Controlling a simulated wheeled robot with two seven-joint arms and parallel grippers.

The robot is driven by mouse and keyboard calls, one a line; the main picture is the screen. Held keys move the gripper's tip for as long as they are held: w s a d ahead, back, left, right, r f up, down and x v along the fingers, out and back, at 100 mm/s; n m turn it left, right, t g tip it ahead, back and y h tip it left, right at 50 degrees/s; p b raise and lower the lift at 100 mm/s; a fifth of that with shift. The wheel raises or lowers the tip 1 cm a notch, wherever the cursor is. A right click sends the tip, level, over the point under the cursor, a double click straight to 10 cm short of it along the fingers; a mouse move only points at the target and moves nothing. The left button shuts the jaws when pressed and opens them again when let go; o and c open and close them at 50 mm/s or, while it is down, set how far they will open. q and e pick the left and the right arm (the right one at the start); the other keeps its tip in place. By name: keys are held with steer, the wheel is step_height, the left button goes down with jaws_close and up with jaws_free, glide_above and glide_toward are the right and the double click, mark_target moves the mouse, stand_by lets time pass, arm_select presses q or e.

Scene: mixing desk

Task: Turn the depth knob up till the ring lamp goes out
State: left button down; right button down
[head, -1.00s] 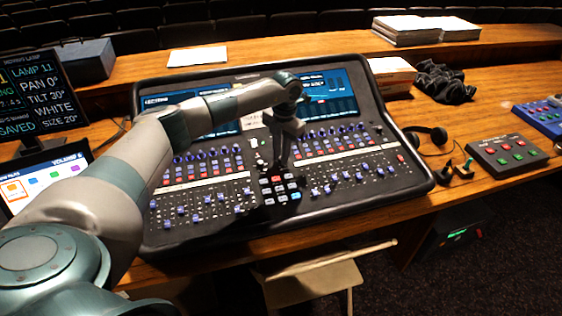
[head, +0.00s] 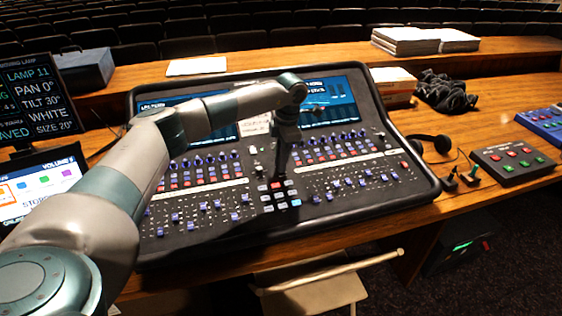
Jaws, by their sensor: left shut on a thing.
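The mixing desk (head: 330,221) is a black console with two screens, rows of blue knobs, faders and red and white buttons. My left gripper (head: 278,175) points down at its middle section, just above a block of red, white and blue buttons (head: 279,194). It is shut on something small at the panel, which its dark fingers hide. The depth knob and its ring lamp cannot be made out; I cannot tell whether the lamp is lit. My right gripper is not in view.
A lamp monitor (head: 38,90) and a volume screen (head: 42,190) stand at left. Headphones (head: 432,143), a small button box (head: 513,163) and a dark cloth heap (head: 445,92) lie at right.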

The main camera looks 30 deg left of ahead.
arm_select(q)
steer(key=c, duration=1.7)
jaws_free()
steer(key=shift+o, duration=0.2)
